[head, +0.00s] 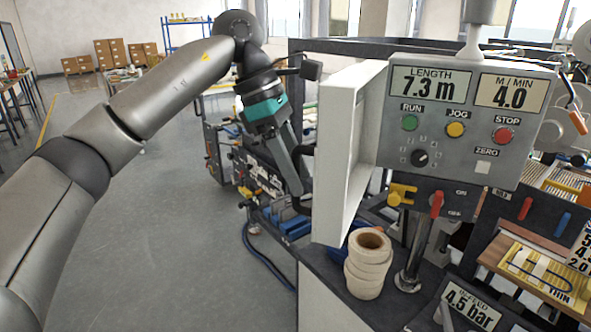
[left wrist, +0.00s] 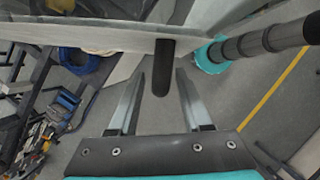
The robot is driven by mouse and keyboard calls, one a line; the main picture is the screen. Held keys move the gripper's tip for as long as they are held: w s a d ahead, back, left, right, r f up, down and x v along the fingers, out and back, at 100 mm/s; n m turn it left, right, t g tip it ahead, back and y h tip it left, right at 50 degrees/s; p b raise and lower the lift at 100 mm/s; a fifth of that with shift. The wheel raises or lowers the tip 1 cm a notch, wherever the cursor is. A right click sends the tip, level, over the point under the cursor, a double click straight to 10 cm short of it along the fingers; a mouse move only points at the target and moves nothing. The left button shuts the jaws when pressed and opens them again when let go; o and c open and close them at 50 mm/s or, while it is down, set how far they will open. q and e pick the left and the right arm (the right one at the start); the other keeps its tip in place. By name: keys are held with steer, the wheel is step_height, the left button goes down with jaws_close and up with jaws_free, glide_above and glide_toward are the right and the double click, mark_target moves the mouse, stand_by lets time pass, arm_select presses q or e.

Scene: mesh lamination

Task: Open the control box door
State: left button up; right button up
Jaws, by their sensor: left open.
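The control box (head: 455,125) has a grey front face with two displays, buttons and a knob. Its white door (head: 345,150) stands swung out at the box's left side, with its rimmed inner side showing. My left gripper (head: 298,195) is at the door's outer left side, partly hidden by it. In the left wrist view the open fingers (left wrist: 159,85) lie on either side of a dark handle (left wrist: 163,70), which sticks out from the pale door edge (left wrist: 90,38). I cannot tell whether the fingers touch the handle. My right gripper is not in view.
A stack of cream tape rolls (head: 368,265) stands on the dark bench below the door. A red lever (head: 437,204) and a yellow valve handle (head: 401,194) sit under the box. Machine parts (head: 262,180) stand behind my left gripper.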

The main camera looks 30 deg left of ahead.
arm_select(q)
steer(key=p+v, duration=0.3)
steer(key=v, duration=1.2)
steer(key=shift+s, duration=0.1)
stand_by(0.3)
